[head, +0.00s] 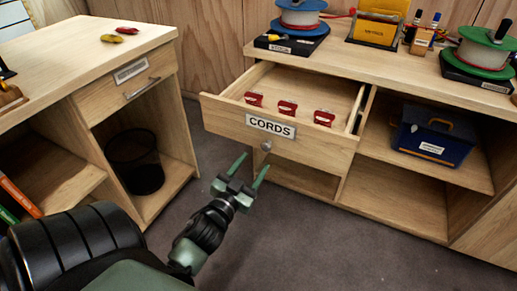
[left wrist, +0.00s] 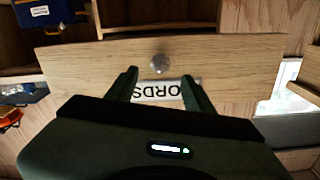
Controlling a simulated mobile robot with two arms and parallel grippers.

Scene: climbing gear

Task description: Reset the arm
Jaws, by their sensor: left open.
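My left gripper (head: 250,171) is open and empty in front of the pulled-out drawer labelled CORDS (head: 231,122). Its green fingers point toward the drawer's round knob (head: 265,146) and stand apart from it in the head view. In the left wrist view, the open fingers (left wrist: 163,84) show over the drawer front (left wrist: 235,65), with the knob (left wrist: 159,63) just beyond them and the label (left wrist: 165,91) upside down, partly hidden. Three red items (head: 287,108) lie inside the drawer. My right gripper is not in view.
A blue box with an orange handle (head: 432,137) sits on the right cabinet's shelf. Spools (head: 300,14) stand on the cabinet top. At left, a desk (head: 60,62) holds a red and a yellow item, with a black mesh bin (head: 135,165) below. Grey floor (head: 300,240) is clear.

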